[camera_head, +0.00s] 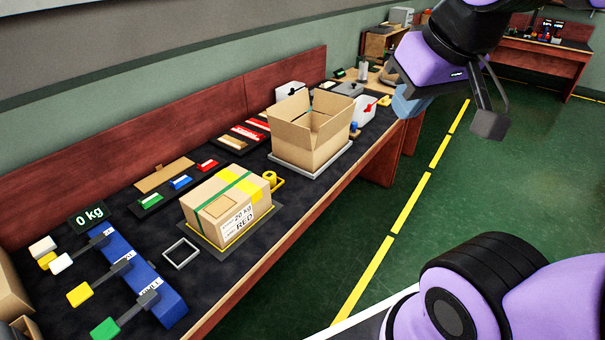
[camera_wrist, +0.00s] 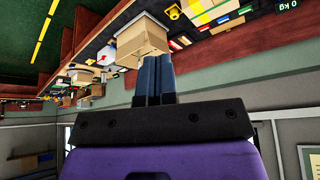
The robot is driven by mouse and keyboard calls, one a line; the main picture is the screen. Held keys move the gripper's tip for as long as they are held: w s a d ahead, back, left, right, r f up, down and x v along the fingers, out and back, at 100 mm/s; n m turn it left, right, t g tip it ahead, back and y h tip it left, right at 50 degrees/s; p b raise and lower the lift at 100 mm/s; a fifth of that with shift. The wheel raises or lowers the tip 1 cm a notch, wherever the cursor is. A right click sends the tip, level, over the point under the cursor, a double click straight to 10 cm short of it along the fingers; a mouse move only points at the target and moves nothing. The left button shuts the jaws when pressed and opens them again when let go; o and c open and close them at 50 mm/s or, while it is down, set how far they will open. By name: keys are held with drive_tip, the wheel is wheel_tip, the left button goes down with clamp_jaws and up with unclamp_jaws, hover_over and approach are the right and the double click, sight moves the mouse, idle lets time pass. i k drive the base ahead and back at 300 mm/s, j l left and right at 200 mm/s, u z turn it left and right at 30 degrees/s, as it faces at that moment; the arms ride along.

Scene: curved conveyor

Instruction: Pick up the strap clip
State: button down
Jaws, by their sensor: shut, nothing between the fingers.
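No part can be made out with certainty as the strap clip. A closed carton (camera_head: 215,208) with a green strap and yellow tape sits on the bench; no clip on its strap can be told apart. Small red (camera_head: 207,165), blue (camera_head: 181,182) and green (camera_head: 151,201) pieces lie in a row behind it, too small to identify. My gripper (camera_head: 407,104) is raised at the bench's right edge, away from these pieces. In the wrist view my gripper (camera_wrist: 153,58) has its blue fingers together, with nothing between them.
An open carton (camera_head: 302,139) stands mid-bench, and it shows beyond the fingers in the wrist view (camera_wrist: 140,42). A blue unit with coloured-ended levers (camera_head: 140,275) and a grey square frame (camera_head: 181,252) are at the near end. The green floor (camera_head: 480,190) on the right is clear.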

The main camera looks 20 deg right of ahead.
sight(270, 176)
drive_tip(key=i+l+u, duration=0.75)
drive_tip(key=l+u, duration=0.15)
drive_tip(key=l, duration=0.25)
